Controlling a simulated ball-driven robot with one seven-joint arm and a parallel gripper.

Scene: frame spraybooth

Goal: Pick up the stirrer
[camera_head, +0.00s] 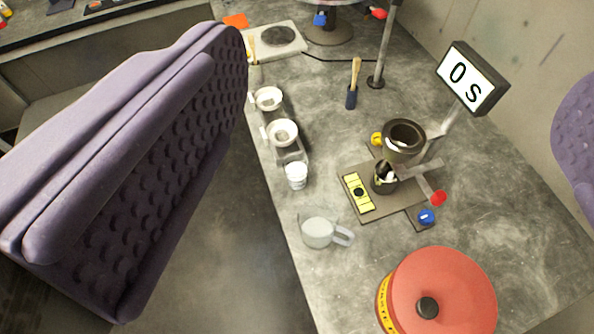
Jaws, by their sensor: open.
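A tool with a wooden handle and a dark blue lower end (353,84) stands or leans on the grey bench near the back middle. A thinner yellowish stick (252,46) is beside the hotplate at the back left. I cannot tell for certain which of the two is the stirrer. My gripper (400,105) is open, with its purple padded fingers wide apart at the left and right of the view. The left finger covers much of the picture; only part of the right one shows. Nothing is held between them.
The bench (325,165) has white cups (283,132), a clear jug (318,232) and a red-lidded tub (440,290). A dark cup (403,138) sits on a stand near a "0 S" display (468,80). A metal post (383,45) is beside the blue-ended tool. A hotplate (290,50) is behind.

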